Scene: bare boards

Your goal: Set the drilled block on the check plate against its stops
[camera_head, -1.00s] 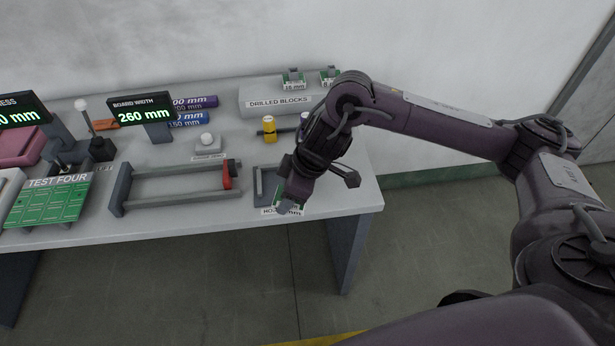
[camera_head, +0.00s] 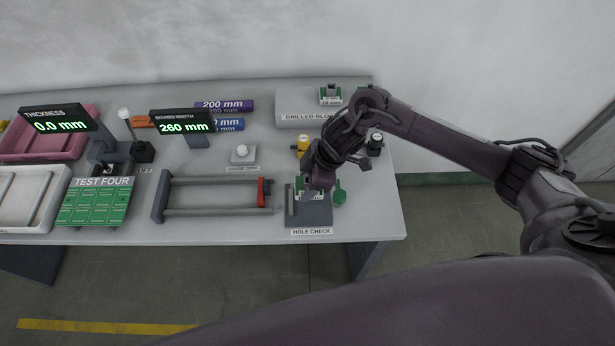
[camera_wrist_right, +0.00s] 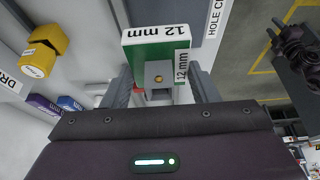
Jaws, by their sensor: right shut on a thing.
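My right gripper (camera_head: 318,184) is shut on the drilled block (camera_wrist_right: 155,50), a green block with white faces marked "12 mm". In the right wrist view the block sits between the two grey fingers. In the head view the block (camera_head: 308,194) is over the back part of the grey check plate (camera_head: 312,215), behind the "HOLE CHECK" label. I cannot tell whether it touches the plate or its stops. A raised stop bar (camera_head: 290,200) shows along the plate's left side. My gripper hides part of the plate's back.
A width frame with a red part (camera_head: 262,192) is to the left. The drilled-block stand (camera_head: 290,121) is at the back.

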